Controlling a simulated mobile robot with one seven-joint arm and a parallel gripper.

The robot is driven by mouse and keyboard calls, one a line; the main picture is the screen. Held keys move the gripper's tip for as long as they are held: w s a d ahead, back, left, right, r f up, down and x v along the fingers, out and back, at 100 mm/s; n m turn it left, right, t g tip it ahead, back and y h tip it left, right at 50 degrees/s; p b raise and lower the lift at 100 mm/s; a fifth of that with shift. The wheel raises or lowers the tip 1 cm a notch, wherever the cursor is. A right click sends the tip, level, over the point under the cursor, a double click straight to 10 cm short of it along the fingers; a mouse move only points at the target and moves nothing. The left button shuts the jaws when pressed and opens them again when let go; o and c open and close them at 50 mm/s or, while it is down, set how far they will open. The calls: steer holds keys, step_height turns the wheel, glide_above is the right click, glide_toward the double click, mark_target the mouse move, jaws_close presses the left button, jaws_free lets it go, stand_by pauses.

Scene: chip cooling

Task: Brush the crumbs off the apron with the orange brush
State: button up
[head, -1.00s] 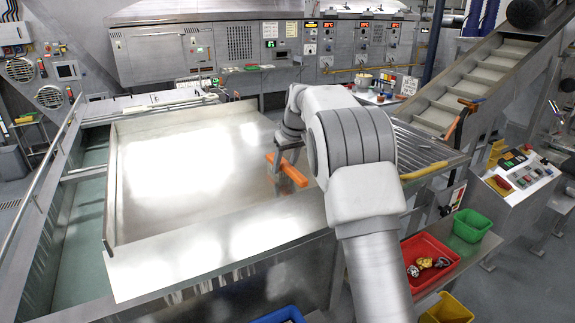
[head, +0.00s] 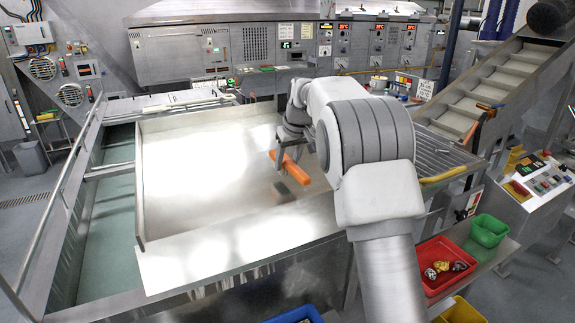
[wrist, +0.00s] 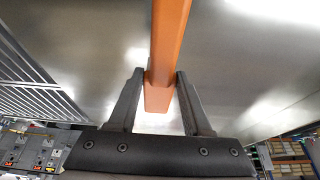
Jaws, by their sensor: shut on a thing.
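The orange brush (head: 289,163) is over the right part of the apron, a broad, shiny metal surface (head: 185,200) with raised edges. My gripper (head: 279,158) is shut on the brush. In the wrist view, its orange handle (wrist: 170,35) runs between the two dark fingers (wrist: 158,85). Dark patches show on the metal just below the brush; I cannot tell whether the brush touches the surface. Strong glare covers the left and middle of the apron, and I can make out no crumbs. My arm hides the apron's right side.
A slatted rack (head: 440,150) with a yellow bar adjoins the apron on the right. A red bin (head: 447,250) with several small items and a green bin (head: 488,230) stand at the lower right. A stepped conveyor (head: 490,85) rises behind. The apron's left part looks clear.

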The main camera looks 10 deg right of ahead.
steer(key=shift+a+r+p, duration=0.1)
steer(key=shift+r+p, duration=1.1)
steer(key=shift+r, duration=1.2)
